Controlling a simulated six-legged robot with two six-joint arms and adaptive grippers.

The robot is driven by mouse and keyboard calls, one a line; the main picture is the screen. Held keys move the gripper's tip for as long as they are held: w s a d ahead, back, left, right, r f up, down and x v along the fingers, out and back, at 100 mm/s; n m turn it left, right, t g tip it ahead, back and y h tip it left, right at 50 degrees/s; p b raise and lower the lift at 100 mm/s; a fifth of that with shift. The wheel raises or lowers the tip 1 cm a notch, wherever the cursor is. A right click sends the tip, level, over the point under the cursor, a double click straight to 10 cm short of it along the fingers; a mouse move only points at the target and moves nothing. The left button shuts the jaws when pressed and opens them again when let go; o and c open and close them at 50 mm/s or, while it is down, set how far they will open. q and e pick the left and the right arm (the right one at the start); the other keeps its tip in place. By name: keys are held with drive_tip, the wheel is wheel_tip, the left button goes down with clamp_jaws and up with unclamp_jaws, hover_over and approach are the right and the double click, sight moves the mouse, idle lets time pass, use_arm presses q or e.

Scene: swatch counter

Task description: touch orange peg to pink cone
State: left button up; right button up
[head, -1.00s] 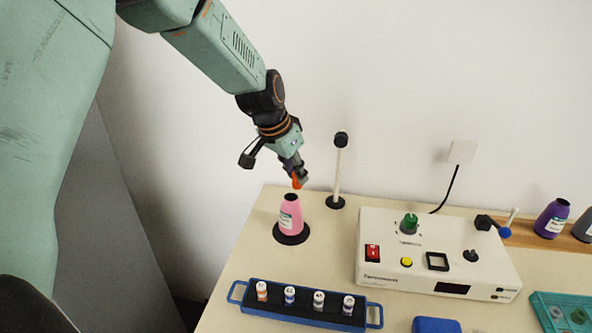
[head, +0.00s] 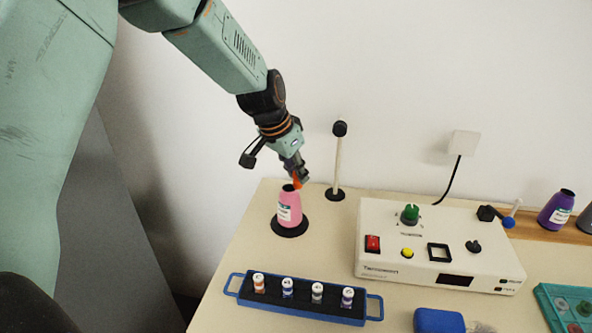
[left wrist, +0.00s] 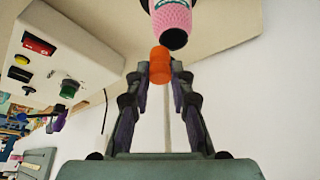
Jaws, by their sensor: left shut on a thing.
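My left gripper (head: 300,178) is shut on the orange peg (head: 297,183), just above and slightly right of the top of the pink cone (head: 289,211). In the left wrist view the orange peg (left wrist: 160,65) sits between the two fingertips (left wrist: 160,70). The pink cone (left wrist: 171,22) shows there too, its dark top close to the peg. I cannot tell whether peg and cone touch. The cone stands upright on a round black base (head: 290,228). My right gripper is not in view.
A black-topped white post (head: 337,165) stands just right of the gripper. A white control box (head: 430,255) is further right. A blue rack (head: 300,303) with several small vials lies in front. A purple cone (head: 557,210) is at the far right. Bare table lies between cone and rack.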

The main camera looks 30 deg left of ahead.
use_arm(q)
drive_tip(key=shift+s+a+f, duration=0.15)
drive_tip(key=shift+a, duration=0.05)
drive_tip(key=shift+d+f, duration=0.15)
idle(0.5)
drive_tip(key=shift+f, duration=0.1)
idle(0.6)
